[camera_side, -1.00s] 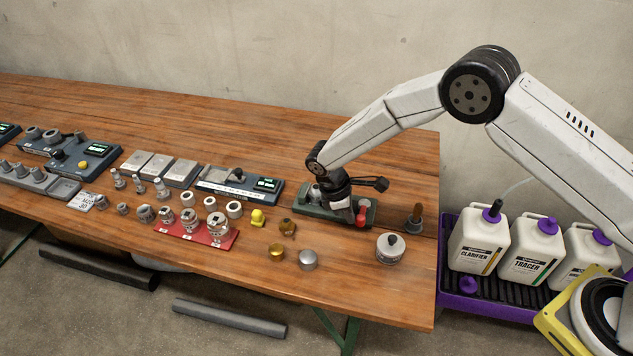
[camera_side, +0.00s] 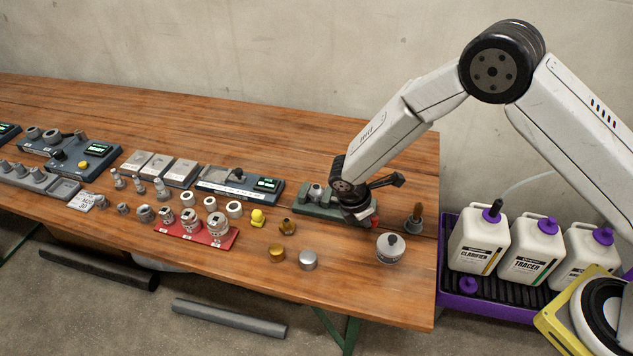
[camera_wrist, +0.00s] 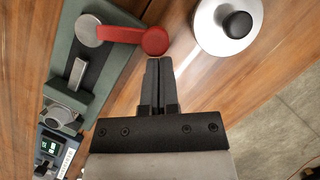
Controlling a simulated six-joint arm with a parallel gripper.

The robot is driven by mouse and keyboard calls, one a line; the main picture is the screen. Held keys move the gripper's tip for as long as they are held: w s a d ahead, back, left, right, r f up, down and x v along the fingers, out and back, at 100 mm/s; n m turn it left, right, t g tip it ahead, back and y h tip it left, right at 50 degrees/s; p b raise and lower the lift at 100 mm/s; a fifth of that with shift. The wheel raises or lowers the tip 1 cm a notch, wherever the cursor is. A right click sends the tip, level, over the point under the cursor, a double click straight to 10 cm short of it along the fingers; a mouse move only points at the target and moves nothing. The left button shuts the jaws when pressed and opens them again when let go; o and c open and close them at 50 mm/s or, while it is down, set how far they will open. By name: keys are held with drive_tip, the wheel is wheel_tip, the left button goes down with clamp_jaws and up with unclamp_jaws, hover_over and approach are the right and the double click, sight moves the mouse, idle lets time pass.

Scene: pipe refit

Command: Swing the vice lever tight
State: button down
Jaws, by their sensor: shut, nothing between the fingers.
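The green vice (camera_side: 322,207) sits near the right end of the bench, and it fills the upper left of the wrist view (camera_wrist: 62,50). Its red lever (camera_wrist: 122,34) runs from a grey pivot disc (camera_wrist: 88,28) to a round red knob (camera_wrist: 156,41). In the side view only a bit of the red lever (camera_side: 375,223) shows beside my wrist. My gripper (camera_wrist: 158,62) is shut and empty, its fingertips right by the knob's near edge. I cannot tell whether they touch it. In the side view the fingers are hidden behind my wrist.
A silver pot with a black knob (camera_wrist: 225,22) stands close to the right of the fingers, and also shows in the side view (camera_side: 390,248). A brown-handled tool (camera_side: 414,216) stands upright near the bench's right end. Brass and silver caps (camera_side: 308,260) lie nearer the front edge.

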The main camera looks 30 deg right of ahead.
drive_tip(key=d+n, duration=0.1)
drive_tip(key=n, duration=0.1)
drive_tip(key=s+d+n+t, duration=0.1)
drive_tip(key=shift+s+d+n, duration=0.15)
drive_tip(key=shift+d+n, duration=0.1)
drive_tip(key=shift+n, duration=0.15)
drive_tip(key=d+n, duration=0.1)
drive_tip(key=d+n+t, duration=0.1)
drive_tip(key=n, duration=0.1)
drive_tip(key=shift+s+y, duration=0.2)
drive_tip(key=shift+y, duration=0.1)
drive_tip(key=shift+d, duration=0.45)
drive_tip(key=shift+s+a, duration=0.4)
drive_tip(key=shift+a, duration=0.35)
drive_tip(key=shift+s+a, duration=0.6)
drive_tip(key=shift+a, duration=0.3)
drive_tip(key=v, duration=1)
drive_tip(key=shift+s, duration=0.25)
drive_tip(key=shift+r, duration=0.1)
